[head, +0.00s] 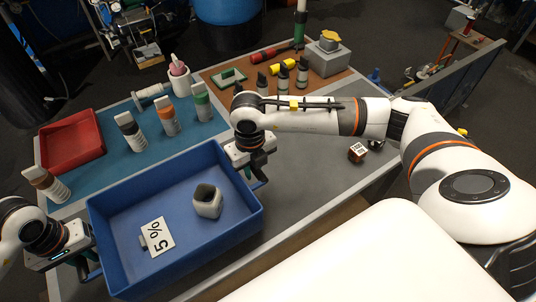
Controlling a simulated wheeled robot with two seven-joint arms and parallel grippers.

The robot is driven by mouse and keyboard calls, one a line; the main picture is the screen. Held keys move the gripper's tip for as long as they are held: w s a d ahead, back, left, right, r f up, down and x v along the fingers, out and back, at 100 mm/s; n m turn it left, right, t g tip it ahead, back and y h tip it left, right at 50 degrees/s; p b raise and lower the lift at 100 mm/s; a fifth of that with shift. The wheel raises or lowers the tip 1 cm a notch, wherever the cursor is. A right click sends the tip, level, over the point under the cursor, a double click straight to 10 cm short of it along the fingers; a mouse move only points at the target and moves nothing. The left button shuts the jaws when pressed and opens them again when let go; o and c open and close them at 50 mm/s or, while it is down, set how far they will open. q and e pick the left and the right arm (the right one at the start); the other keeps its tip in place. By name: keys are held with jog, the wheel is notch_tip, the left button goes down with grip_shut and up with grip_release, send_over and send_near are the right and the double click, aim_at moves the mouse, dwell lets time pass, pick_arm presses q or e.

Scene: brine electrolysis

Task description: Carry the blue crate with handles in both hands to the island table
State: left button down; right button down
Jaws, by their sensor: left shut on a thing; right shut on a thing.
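The blue crate (112,258) is at the lower left of the head view, over the near part of a table. Inside it are a grey-white cup-like container (207,202) and a white card reading "5%" (158,237). My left gripper (88,262) is shut on the crate's left handle. My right gripper (256,174) is shut on the handle at its right side. The fingertips are partly hidden by the gripper bodies and crate walls. I cannot tell whether the crate's bottom touches the table. The island table cannot be identified for certain.
The table (310,182) has a bare grey area right of the crate. A red tray (72,142), several bottles (168,117) and a brown mat (262,82) with tools lie behind. A small dark box (357,152) is near the right edge. A grey barrier (455,88) stands beyond.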

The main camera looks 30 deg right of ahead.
pick_arm(q)
jog(key=shift+w+d, duration=0.15)
pick_arm(e)
jog(key=shift+d, duration=0.2)
pick_arm(q)
jog(key=shift+f, duration=0.15)
pick_arm(e)
jog(key=shift+f, duration=0.15)
